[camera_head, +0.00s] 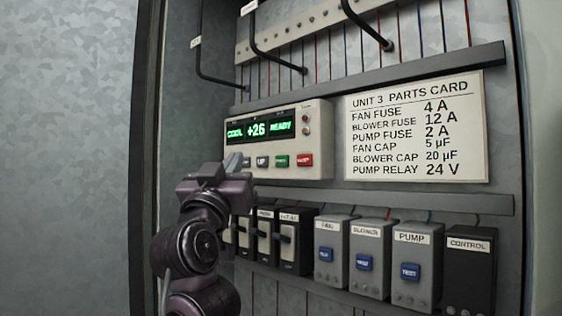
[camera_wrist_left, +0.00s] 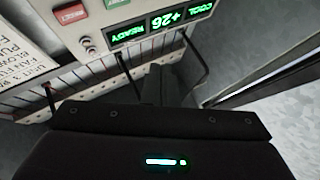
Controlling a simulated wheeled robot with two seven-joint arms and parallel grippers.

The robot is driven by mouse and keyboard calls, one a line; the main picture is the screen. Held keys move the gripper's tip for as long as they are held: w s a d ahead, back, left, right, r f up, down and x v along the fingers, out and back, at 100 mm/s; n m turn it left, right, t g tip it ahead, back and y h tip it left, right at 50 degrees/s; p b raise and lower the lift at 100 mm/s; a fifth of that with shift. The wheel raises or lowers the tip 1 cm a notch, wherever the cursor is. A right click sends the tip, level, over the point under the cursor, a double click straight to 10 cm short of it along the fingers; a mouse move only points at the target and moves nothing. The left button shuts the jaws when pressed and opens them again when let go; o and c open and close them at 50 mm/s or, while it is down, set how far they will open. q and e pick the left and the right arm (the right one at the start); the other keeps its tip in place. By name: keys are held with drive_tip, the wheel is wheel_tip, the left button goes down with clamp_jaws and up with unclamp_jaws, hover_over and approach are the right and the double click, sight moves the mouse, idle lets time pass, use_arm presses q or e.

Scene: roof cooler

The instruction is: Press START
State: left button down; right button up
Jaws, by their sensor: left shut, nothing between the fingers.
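The controller (camera_head: 315,144) is a pale box with a green display (camera_head: 257,129) reading COOL, +26, READY. Below the display is a row of buttons: a grey one mostly behind my gripper, a grey UP button (camera_head: 262,161), a green button (camera_head: 282,161) whose label is too small to read surely, and a red button (camera_head: 305,160). The red one reads RESET in the left wrist view (camera_wrist_left: 70,14), where the green button (camera_wrist_left: 116,4) is cut by the top edge. My left gripper (camera_head: 234,162) is shut and empty, at the row's left end, left of the green button; contact cannot be told.
A parts card (camera_head: 417,128) is right of the controller. Below are dark breakers (camera_head: 296,242) and relay modules (camera_head: 412,265) with blue buttons. Black cables (camera_head: 270,50) hang above. The cabinet's left edge (camera_head: 147,150) is near my arm.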

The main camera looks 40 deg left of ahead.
sight(282, 161)
use_arm(q)
drive_tip(key=w, duration=0.3)
drive_tip(key=w+p, duration=0.1)
drive_tip(key=w, duration=0.2)
drive_tip(key=w+p, duration=0.1)
drive_tip(key=w, duration=0.1)
drive_tip(key=shift+w+d, duration=0.35)
drive_tip(key=shift+w, duration=0.05)
use_arm(e)
drive_tip(key=w+r, duration=0.1)
drive_tip(key=w+a+r, duration=0.1)
drive_tip(key=shift+a+r, duration=0.1)
drive_tip(key=shift+r, duration=0.25)
drive_tip(key=shift+d, duration=0.3)
drive_tip(key=shift+a, duration=0.2)
idle(0.3)
use_arm(q)
drive_tip(key=shift+w, duration=0.1)
drive_tip(key=shift+w+p, duration=0.3)
use_arm(e)
drive_tip(key=shift+r, duration=0.1)
